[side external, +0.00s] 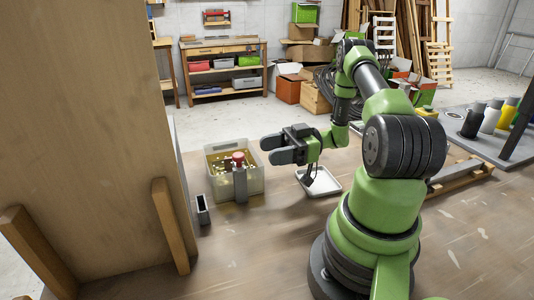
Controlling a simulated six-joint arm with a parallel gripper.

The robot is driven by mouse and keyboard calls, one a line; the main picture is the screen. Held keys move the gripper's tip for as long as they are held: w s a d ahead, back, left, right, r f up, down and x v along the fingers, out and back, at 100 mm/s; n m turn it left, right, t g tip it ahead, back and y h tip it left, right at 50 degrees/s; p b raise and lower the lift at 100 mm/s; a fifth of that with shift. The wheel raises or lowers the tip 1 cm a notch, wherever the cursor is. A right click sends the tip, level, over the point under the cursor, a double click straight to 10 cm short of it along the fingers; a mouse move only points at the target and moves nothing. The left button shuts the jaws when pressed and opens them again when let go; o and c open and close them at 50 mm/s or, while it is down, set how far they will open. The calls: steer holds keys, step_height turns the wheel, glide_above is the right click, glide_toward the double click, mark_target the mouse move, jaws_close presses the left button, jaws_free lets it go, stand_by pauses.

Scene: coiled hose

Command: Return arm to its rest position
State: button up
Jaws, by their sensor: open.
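My gripper (283,149) is at the end of my green and black arm, near the middle of the side external view. Its two dark fingers point left, above the right edge of a clear bin, and it is open. I see nothing held between the fingers. My arm reaches up from its base at the lower right and bends over toward the bin. No coiled hose is clearly held or touched by my gripper; dark coils (322,84) show behind my arm near the cardboard boxes.
A translucent bin (222,187) with a red-topped item (238,158) stands on the work surface. A white tray (322,182) lies below my wrist. A wooden panel (90,120) blocks the left side. Bottles (491,116) stand at right. The front middle surface is clear.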

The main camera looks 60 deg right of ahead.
steer(key=a+r+n+g+h, duration=0.1)
steer(key=a+r+n+g, duration=0.3)
steer(key=n, duration=0.6)
steer(key=s+a+r+n+g+h, duration=0.1)
steer(key=a+r+n+g, duration=0.3)
steer(key=n, duration=0.5)
steer(key=a+r+n+g+h, duration=0.1)
steer(key=a+r+n+g, duration=0.3)
steer(key=n, duration=0.6)
steer(key=s+a+r+n+t+h, duration=0.2)
steer(key=s+r+n+t+h, duration=0.1)
steer(key=n, duration=1.2)
steer(key=s+a+r+n+t+h, duration=0.3)
steer(key=s+r+n+h, duration=0.1)
steer(key=n, duration=1.1)
steer(key=shift+s+a+r+h, duration=0.25)
steer(key=shift+s+r+h, duration=0.15)
steer(key=shift+r, duration=0.4)
